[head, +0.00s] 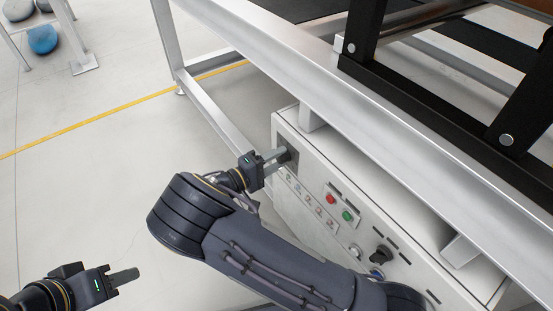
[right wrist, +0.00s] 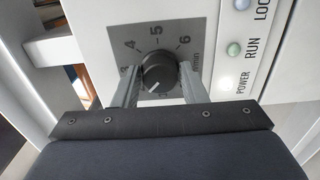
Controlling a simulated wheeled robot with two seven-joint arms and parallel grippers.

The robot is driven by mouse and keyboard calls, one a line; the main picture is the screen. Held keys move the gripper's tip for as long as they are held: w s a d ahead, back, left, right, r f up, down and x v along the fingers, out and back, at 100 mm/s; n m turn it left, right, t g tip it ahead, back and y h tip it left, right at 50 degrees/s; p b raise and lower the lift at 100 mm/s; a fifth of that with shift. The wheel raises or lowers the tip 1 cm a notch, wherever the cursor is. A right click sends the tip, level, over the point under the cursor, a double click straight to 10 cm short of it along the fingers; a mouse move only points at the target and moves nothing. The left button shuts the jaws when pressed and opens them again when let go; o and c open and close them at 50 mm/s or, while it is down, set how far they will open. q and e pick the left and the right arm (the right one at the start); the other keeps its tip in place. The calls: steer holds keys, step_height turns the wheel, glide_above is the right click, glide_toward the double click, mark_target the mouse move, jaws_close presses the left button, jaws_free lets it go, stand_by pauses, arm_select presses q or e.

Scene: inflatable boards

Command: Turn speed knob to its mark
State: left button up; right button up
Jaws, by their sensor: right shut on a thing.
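The speed knob (right wrist: 158,72) is a round black knob on a grey dial plate (right wrist: 150,42) with printed numbers, 3 to 6 readable, in the right wrist view. A short white line shows on the knob's lower left face; I cannot tell which mark it matches. My right gripper (right wrist: 158,82) has one finger on each side of the knob and is shut on it. In the head view the right gripper (head: 276,160) reaches the panel's left end and hides the knob. My left gripper (head: 124,276) hangs at the lower left, away from the panel.
The white control box (head: 300,160) also carries a red button (head: 331,199), a green button (head: 348,215) and a black switch (head: 381,255). A metal frame rail (head: 300,50) runs above it. Open floor lies to the left, with a yellow line (head: 100,115).

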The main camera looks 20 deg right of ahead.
steer(key=o, duration=1)
steer(key=shift+c, duration=0.2)
steer(key=p+v, duration=0.2)
steer(key=v, duration=0.6)
